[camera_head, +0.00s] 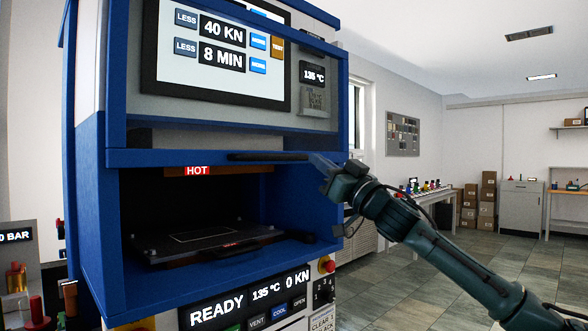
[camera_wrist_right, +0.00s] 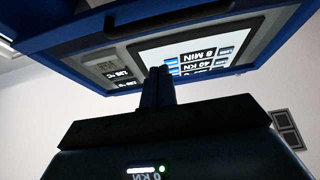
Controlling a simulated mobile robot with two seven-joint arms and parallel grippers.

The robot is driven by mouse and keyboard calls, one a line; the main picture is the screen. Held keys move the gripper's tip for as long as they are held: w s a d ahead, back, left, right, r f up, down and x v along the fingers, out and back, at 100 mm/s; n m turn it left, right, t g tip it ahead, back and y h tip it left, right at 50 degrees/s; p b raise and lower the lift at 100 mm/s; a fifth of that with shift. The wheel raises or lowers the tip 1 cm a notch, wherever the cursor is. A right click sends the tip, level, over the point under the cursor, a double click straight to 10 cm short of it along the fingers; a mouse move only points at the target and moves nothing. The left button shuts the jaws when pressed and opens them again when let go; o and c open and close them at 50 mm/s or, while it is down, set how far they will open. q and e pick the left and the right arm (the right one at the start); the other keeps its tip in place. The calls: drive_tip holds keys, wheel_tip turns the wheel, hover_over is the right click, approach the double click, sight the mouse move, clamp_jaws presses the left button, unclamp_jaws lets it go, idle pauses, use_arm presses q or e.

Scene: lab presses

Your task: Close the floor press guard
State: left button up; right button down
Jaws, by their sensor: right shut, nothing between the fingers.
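The floor press (camera_head: 90,190) has a blue frame and fills the left of the head view. Its blue-framed guard (camera_head: 210,158) is up, in front of the control screen, and the chamber below is open. A dark bar handle (camera_head: 268,157) runs along the guard's lower edge. The handle also shows in the wrist view (camera_wrist_right: 185,14). My right gripper (camera_head: 318,161) is shut and empty at the handle's right end. In the wrist view its closed fingers (camera_wrist_right: 160,72) point towards the guard; I cannot tell whether they touch it. My left gripper is not in view.
A dark plate (camera_head: 205,240) lies in the chamber under a red HOT label (camera_head: 197,171). A lower panel (camera_head: 245,297) reads READY, 135 °C, 0 KN, with a red button (camera_head: 328,265) beside it. The tiled floor (camera_head: 430,280) at right is open. Stacked boxes (camera_head: 480,205) stand far back.

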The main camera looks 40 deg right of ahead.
drive_tip(key=s+d+r+p+x, duration=0.1)
drive_tip(key=r+p+x, duration=0.1)
drive_tip(key=p+x, duration=0.75)
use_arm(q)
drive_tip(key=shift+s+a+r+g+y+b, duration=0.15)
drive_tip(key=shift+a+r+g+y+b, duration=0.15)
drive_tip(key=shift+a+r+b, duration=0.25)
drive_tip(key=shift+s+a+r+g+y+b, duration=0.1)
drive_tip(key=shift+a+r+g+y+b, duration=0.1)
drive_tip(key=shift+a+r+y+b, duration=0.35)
use_arm(e)
drive_tip(key=f, duration=0.1)
drive_tip(key=w+f, duration=0.1)
drive_tip(key=f, duration=0.2)
drive_tip(key=shift+w+a+f, duration=0.15)
drive_tip(key=shift+w+a, duration=0.15)
drive_tip(key=shift+a, duration=0.05)
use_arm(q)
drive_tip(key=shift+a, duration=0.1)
